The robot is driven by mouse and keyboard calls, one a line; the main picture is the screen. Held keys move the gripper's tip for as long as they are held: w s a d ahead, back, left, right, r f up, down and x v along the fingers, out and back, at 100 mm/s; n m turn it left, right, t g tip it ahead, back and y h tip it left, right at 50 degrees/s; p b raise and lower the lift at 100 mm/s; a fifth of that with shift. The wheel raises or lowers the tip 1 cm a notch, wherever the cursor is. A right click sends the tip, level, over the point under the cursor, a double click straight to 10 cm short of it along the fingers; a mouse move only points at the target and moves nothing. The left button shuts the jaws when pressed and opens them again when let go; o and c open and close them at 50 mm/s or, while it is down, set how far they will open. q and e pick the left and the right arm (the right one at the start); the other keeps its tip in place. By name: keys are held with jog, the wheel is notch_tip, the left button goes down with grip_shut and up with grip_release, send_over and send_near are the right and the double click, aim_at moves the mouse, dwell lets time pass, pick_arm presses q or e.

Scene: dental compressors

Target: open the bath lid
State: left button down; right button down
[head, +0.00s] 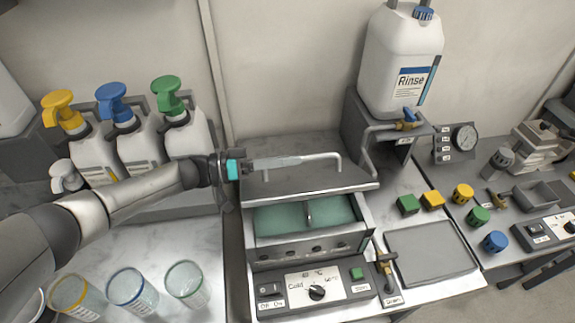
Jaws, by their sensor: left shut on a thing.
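The bath (372,240) stands at the middle of the view, with teal liquid (285,216) showing inside. Its grey lid (305,180) is raised at the back, so the front part of the basin is uncovered. A pale bar handle (318,156) runs along the lid. My left gripper (247,167) comes in from the left and is shut on the handle at its left end. The fingertips are small, and the exact contact is hard to see. My right gripper is not in view.
Pump bottles (140,150) stand behind my left arm, and clear beakers (130,288) stand in front of it. A Rinse canister (400,65) sits on a stand behind right, its tap (407,122) near the lid. Coloured caps (462,194) and an empty tray (430,250) lie right.

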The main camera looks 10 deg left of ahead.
pick_arm(q)
jog(key=shift+w+a+r, duration=0.1)
jog(key=shift+w+r, duration=0.1)
jog(key=shift+w, duration=0.15)
dwell(0.3)
jog(key=c, duration=0.8)
grip_release()
jog(key=shift+c, duration=0.2)
jog(key=b+v, duration=0.2)
jog(key=v, duration=1.3)
jog(key=shift+a, duration=0.15)
jog(key=shift+r, duration=0.1)
